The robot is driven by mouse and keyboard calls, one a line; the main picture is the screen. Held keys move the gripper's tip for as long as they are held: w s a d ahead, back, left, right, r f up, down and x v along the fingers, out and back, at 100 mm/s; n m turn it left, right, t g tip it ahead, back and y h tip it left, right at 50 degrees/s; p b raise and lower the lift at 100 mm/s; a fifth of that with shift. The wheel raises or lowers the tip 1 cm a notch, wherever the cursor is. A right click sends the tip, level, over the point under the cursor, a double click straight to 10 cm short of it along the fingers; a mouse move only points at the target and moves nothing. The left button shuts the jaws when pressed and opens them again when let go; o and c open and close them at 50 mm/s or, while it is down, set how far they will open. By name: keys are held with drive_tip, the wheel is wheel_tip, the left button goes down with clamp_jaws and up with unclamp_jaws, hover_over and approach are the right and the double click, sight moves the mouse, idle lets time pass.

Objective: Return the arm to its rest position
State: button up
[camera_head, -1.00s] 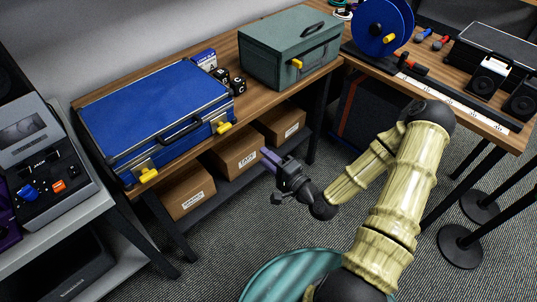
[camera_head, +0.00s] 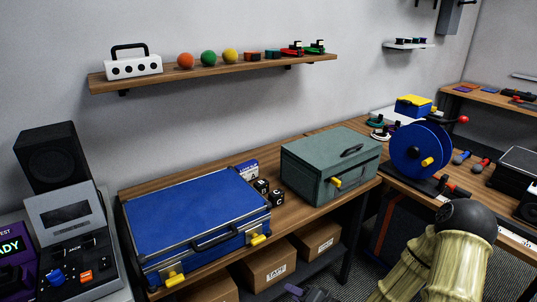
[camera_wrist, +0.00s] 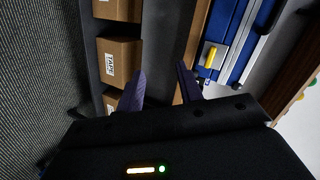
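My gripper (camera_wrist: 161,85) shows in the wrist view with its two purple fingers apart and nothing between them. In the head view only a small part of my gripper (camera_head: 308,292) shows at the bottom edge, in front of the lower shelf. My striped, pale yellow arm (camera_head: 440,262) rises at the lower right with a dark joint on top. The rest of the arm is below the picture.
A closed blue case (camera_head: 190,222) and a closed green-grey box (camera_head: 328,170) stand on the wooden bench. Cardboard boxes (camera_head: 268,262) sit on the shelf below. A blue cable reel (camera_head: 408,150) stands on the right bench. A wall shelf (camera_head: 220,70) holds coloured balls.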

drive_tip(key=s+d+r+n+g+h, duration=0.5)
drive_tip(key=d+n+h, duration=0.1)
drive_tip(key=d+h, duration=0.2)
drive_tip(key=s+r+g+p, duration=0.1)
drive_tip(key=s+r+p, duration=0.2)
drive_tip(key=r+p, duration=0.3)
drive_tip(key=s+r+g+p, duration=0.1)
drive_tip(key=s+r+p, duration=0.2)
drive_tip(key=r+p, duration=0.4)
wheel_tip(320, 180, up, 9)
drive_tip(key=shift+s+a+h, duration=0.2)
drive_tip(key=shift+a+h, duration=0.2)
drive_tip(key=shift+a, duration=0.05)
idle(0.5)
